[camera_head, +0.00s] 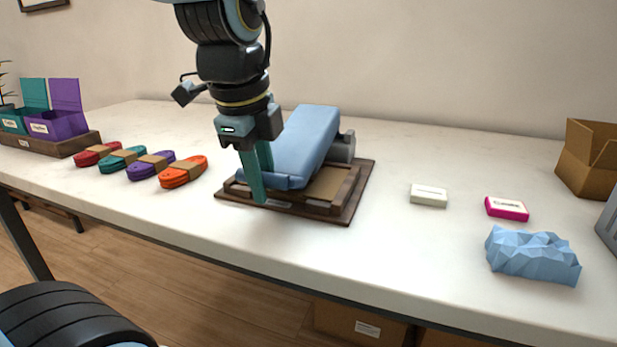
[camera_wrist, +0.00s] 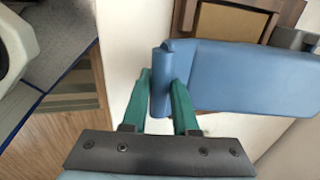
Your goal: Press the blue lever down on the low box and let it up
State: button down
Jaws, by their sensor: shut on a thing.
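The blue lever (camera_head: 312,135) is a broad padded plate on the low wooden box (camera_head: 366,184). In the head view it slopes, with its near end low at the box's front and its far end higher near a grey hinge block. My gripper (camera_head: 255,185) points down at the lever's near left end. In the wrist view the lever (camera_wrist: 250,78) runs to the right, and the green fingers of my gripper (camera_wrist: 162,98) are closed on its narrow front lip. The fingers hide part of the lip. I cannot tell whether the lever touches the box.
Several coloured cord bundles (camera_head: 153,165) lie left of the box. A pale block (camera_head: 428,196), a pink block (camera_head: 507,209) and a crumpled blue thing (camera_head: 532,256) lie right. A cardboard box (camera_head: 590,160) stands at the far right. The front of the table is clear.

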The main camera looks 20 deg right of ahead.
jog(key=shift+f, duration=0.1)
dwell(0.3)
jog(key=shift+f+b, duration=0.7)
jog(key=shift+f, duration=0.25)
grip_release()
dwell(0.5)
jog(key=shift+r, duration=0.1)
notch_tip(320, 180, up, 15)
jog(key=p, duration=1.4)
